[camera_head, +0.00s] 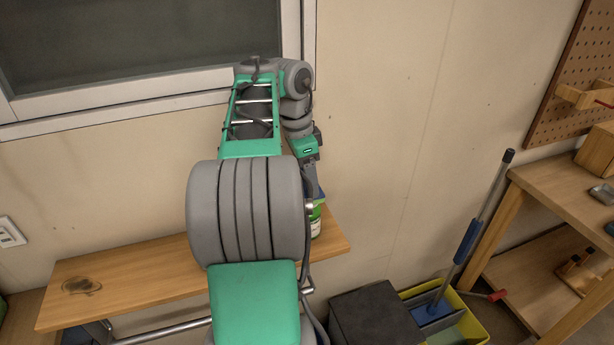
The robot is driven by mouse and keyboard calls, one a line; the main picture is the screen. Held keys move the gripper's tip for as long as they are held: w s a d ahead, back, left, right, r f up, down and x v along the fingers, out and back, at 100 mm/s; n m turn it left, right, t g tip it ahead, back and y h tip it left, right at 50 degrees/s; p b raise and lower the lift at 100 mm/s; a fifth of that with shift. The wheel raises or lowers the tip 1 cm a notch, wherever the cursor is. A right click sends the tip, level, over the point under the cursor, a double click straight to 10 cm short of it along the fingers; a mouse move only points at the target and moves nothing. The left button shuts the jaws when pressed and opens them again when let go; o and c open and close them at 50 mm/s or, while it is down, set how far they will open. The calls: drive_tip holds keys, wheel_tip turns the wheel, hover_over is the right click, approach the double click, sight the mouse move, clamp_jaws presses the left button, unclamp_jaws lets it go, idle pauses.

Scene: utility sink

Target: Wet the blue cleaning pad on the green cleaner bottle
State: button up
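The green cleaner bottle (316,222) stands near the right end of the wooden shelf (140,285), mostly hidden behind my arm. A small blue patch (320,197) shows at its top; it looks like the blue cleaning pad, but too little shows to be sure. My gripper (312,185) points down just above the bottle, close to the blue patch. I cannot tell whether it touches it. Its fingers are partly hidden and too small to show whether they are open or shut.
A window frame (160,104) is on the wall behind my arm. A dark box (374,318) and a yellow bucket (468,325) with a blue-handled mop (467,241) stand at lower right. A wooden workbench (560,185) is at right. The shelf's left part is clear.

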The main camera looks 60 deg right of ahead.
wheel_tip(320, 180, up, 6)
drive_tip(key=p, duration=0.5)
drive_tip(key=shift+f, duration=0.1)
